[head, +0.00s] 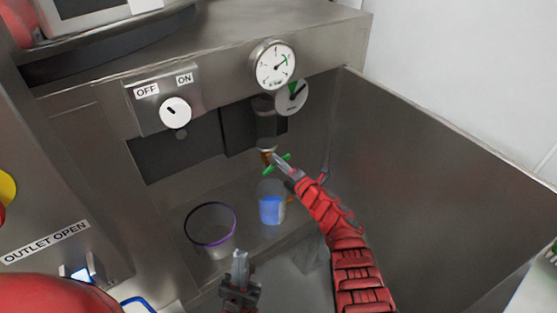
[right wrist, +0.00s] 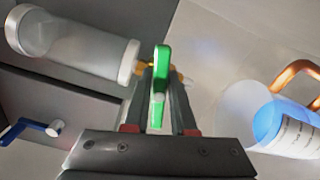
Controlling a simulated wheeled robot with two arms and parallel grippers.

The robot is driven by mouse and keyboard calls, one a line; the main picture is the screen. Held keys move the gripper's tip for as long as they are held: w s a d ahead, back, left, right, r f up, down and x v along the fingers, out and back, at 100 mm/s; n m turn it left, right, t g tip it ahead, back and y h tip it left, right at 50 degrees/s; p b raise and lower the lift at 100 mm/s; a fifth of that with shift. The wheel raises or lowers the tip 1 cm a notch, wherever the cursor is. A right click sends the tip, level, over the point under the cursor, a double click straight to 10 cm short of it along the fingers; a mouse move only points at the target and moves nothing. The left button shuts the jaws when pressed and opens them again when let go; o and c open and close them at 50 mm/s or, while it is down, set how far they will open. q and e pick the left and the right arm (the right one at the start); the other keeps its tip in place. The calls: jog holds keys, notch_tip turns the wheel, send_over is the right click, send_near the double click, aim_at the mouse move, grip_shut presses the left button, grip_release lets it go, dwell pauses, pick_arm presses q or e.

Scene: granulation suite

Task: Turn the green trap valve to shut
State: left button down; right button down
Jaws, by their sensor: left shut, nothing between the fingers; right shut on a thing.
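The green valve handle (head: 283,161) sits below the upright trap bowl (head: 266,127) in the steel recess. In the right wrist view the handle (right wrist: 162,62) lies between my fingers, lengthwise along them, beside a brass fitting (right wrist: 143,68). The clear, white-capped trap bowl (right wrist: 75,45) is at the left there. My right gripper (head: 284,167) is shut on the green handle and hides part of it. My left gripper (head: 240,262) is shut and empty, low in the head view, well apart from the valve.
A container with blue contents (head: 271,207) stands just below the valve. A purple-rimmed clear container (head: 212,230) stands to its left. Above are a white knob (head: 175,112) marked OFF/ON and a gauge (head: 274,65). A steel side wall (head: 420,170) bounds the right.

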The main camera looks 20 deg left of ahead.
jog(key=shift+f+m+p, duration=0.2)
jog(key=shift+m+p, duration=0.1)
jog(key=shift+m, duration=1.2)
jog(key=c, duration=0.8)
grip_release()
jog(key=shift+o, duration=0.2)
